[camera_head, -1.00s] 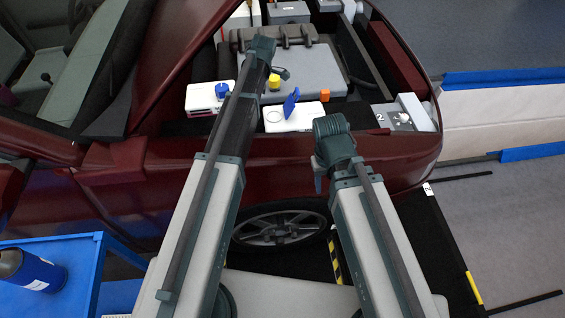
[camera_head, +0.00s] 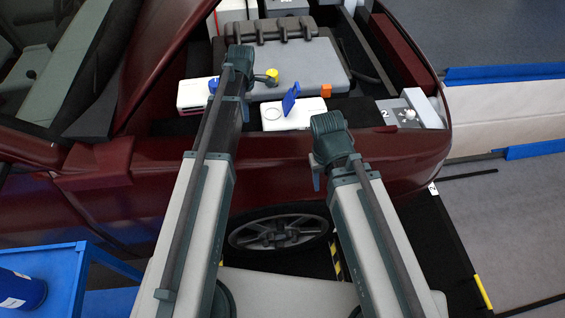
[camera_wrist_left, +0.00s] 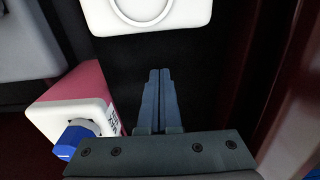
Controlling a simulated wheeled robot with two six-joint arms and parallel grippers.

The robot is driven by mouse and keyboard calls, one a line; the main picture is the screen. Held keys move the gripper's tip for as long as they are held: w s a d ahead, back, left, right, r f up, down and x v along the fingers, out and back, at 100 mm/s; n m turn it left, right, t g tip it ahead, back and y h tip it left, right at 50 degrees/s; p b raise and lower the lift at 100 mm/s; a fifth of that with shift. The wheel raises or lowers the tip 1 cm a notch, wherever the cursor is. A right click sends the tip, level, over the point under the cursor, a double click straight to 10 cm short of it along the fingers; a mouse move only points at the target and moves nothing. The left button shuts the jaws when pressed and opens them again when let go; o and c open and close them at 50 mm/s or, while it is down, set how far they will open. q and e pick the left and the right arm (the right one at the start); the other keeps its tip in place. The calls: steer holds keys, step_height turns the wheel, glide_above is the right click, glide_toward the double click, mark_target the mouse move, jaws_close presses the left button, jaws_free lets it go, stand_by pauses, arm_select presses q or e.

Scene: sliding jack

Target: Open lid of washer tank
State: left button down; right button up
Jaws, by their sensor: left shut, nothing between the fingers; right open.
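A white tank (camera_head: 312,107) sits in the engine bay. Its blue lid (camera_head: 289,100) stands raised and tilted beside a ring-shaped opening (camera_head: 273,113). In the left wrist view the same white tank (camera_wrist_left: 113,18) with its ring shows at the top, without the lid. My left gripper (camera_head: 240,62) is over the bay, left of the tank; its fingers (camera_wrist_left: 160,80) are shut and empty, apart from the tank. My right gripper (camera_head: 317,178) is open and empty in front of the fender; its fingers are partly hidden.
A white and pink container (camera_wrist_left: 75,90) with a blue cap (camera_wrist_left: 73,141) is beside the left fingers. A yellow cap (camera_head: 271,74) and an orange block (camera_head: 326,90) are near the tank. The maroon fender (camera_head: 270,165) lies in front. A blue cart (camera_head: 60,260) is at lower left.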

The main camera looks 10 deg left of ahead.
arm_select(q)
steer(key=shift+s+a+f+b, duration=0.3)
steer(key=shift+a+f+b, duration=0.15)
steer(key=shift+a, duration=0.2)
steer(key=shift+s+a+f+b, duration=0.3)
steer(key=shift+a+f, duration=0.15)
steer(key=shift+a, duration=0.15)
step_height(320, 180, up, 10)
steer(key=p, duration=1)
steer(key=s+d+m, duration=0.5)
steer(key=s+m, duration=0.1)
steer(key=m, duration=0.1)
steer(key=s+d+m, duration=0.6)
steer(key=s+m, duration=0.1)
steer(key=m, duration=0.1)
steer(key=s+d+m, duration=0.6)
steer(key=s+m, duration=0.1)
steer(key=m, duration=0.1)
steer(key=shift+r+y, duration=0.1)
steer(key=shift+y, duration=0.2)
steer(key=shift+s+d+m, duration=0.35)
steer(key=shift+s+m, duration=0.35)
steer(key=shift+m, duration=0.3)
